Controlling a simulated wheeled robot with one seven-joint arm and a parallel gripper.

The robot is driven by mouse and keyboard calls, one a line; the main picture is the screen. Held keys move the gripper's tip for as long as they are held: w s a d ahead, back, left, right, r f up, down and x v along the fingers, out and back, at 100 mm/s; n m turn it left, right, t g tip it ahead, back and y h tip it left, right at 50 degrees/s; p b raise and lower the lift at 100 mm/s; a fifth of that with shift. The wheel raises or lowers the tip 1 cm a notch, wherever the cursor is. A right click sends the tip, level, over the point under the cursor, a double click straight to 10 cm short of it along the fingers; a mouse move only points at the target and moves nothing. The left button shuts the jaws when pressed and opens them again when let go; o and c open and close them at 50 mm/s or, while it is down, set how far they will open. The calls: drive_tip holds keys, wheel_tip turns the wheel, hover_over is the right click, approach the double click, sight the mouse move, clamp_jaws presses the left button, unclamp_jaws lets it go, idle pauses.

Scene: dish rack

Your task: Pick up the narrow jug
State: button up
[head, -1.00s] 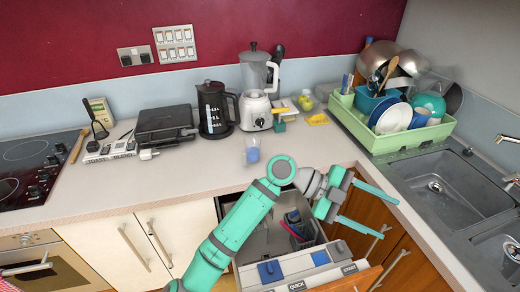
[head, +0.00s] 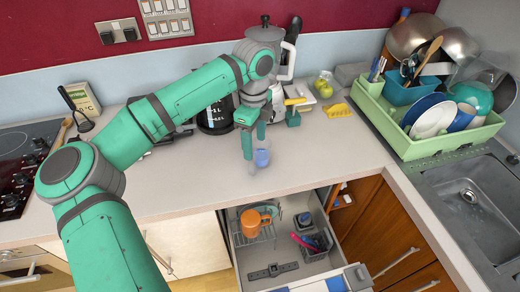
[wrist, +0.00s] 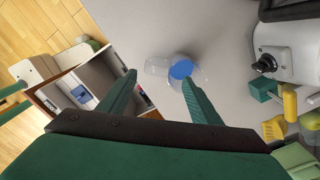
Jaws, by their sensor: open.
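The narrow jug appears to be the small clear vessel with blue in it (head: 262,158) on the countertop. It also shows in the wrist view (wrist: 181,70), see-through with a blue patch, so its outline is hard to make out. My gripper (head: 255,146) is open and points down at the jug, its fingers close above or beside it. In the wrist view my gripper (wrist: 160,80) has its fingers spread, with the right fingertip overlapping the jug's near edge. I see nothing held, and cannot tell whether a finger touches the jug.
The blender (head: 284,70) and black kettle (head: 215,118) stand behind the jug. A teal-and-yellow item (head: 293,113) is to its right, and the green dish rack (head: 440,140) is farther right. An open drawer (head: 275,262) lies below the counter edge. The front counter is clear.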

sight(259, 157)
drive_tip(key=f, duration=1)
drive_tip(key=shift+s+a+f, duration=0.2)
drive_tip(key=shift+s+f, duration=0.05)
drive_tip(key=shift+s, duration=0.15)
drive_tip(key=shift+c, duration=0.6)
drive_tip(key=c, duration=1.3)
drive_tip(key=shift+r, duration=0.1)
